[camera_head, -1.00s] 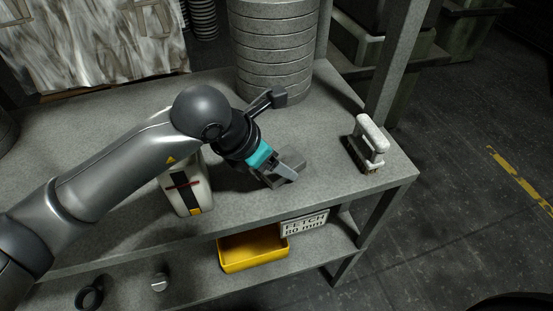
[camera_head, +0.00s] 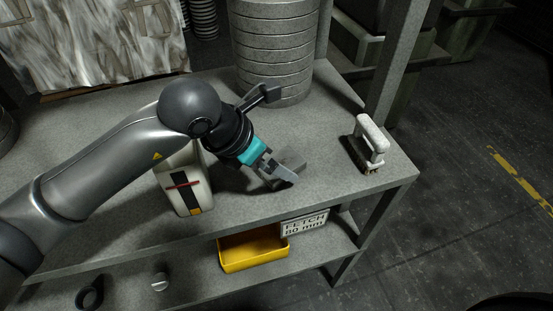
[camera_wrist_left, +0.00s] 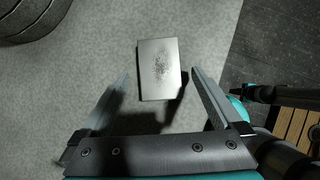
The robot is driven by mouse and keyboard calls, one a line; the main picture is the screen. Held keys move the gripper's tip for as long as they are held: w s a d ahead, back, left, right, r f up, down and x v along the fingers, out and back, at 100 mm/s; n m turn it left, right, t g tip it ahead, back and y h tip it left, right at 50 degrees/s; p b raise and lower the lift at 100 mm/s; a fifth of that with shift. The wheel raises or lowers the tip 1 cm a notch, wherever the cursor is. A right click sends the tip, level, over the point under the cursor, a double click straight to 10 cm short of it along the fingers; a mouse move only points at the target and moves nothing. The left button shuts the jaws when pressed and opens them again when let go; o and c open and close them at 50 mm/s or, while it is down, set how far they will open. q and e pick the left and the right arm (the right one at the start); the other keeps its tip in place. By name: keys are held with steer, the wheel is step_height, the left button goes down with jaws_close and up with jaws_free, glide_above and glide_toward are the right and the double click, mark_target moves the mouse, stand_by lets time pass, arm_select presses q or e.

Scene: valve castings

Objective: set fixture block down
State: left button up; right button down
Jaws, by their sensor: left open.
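The fixture block, a flat grey rectangular block (camera_wrist_left: 159,70), lies on the grey tabletop (camera_head: 325,190). It is partly hidden behind my left gripper in the head view (camera_head: 294,163). My left gripper (camera_head: 284,177) is open just above the tabletop. In the left wrist view, its fingers (camera_wrist_left: 160,85) are spread on either side of the block, with a visible gap on both sides. A teal and black part at the right of that view looks like my right wrist; its fingers are not visible.
A brush with a white handle (camera_head: 373,135) stands near the table's right edge. A stack of grey discs (camera_head: 273,50) rises behind the gripper. A white bottle (camera_head: 172,188) stands left of it. A yellow bin (camera_head: 254,263) sits on the lower shelf.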

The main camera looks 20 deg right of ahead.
arm_select(q)
steer(key=p+v, duration=0.1)
steer(key=v, duration=1.2)
steer(key=shift+r+p, duration=0.15)
steer(key=shift+p, duration=0.15)
arm_select(e)
steer(key=shift+s+a+r, duration=0.65)
steer(key=shift+s+r, duration=0.1)
steer(key=shift+r, duration=0.1)
steer(key=shift+w+d, duration=0.15)
steer(key=shift+d, duration=0.15)
